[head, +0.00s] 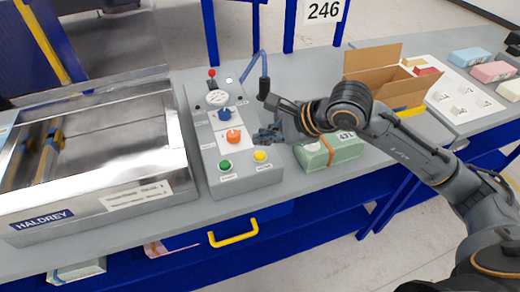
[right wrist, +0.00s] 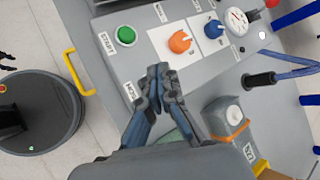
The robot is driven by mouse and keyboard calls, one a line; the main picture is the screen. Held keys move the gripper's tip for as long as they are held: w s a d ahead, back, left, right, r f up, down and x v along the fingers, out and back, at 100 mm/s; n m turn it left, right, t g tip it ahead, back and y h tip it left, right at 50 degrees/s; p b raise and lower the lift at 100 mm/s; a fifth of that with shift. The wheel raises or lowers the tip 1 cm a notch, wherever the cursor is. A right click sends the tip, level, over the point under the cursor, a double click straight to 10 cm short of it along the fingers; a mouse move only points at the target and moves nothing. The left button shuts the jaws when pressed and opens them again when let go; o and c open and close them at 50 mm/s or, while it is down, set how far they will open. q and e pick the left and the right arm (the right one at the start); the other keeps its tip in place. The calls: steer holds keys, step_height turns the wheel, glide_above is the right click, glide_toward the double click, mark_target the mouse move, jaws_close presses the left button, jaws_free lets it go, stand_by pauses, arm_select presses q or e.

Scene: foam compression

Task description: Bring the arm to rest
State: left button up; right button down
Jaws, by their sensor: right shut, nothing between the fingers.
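My right arm reaches in from the right in the head view. Its right gripper (head: 262,136) is shut and empty above the control panel (head: 207,140), just right of the orange knob (head: 234,136). In the right wrist view the fingertips (right wrist: 161,76) are together, near the panel's lower edge, with the green button (right wrist: 126,36) and orange knob (right wrist: 180,42) beyond them. The yellow button (head: 260,156) shows just below the gripper in the head view. A green block with an orange band (head: 340,148) lies on the table under the right forearm, partly covered.
A metal HALDREY machine (head: 100,130) stands left of the panel.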

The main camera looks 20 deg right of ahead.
step_height(320, 180, up, 2)
stand_by(0.5)
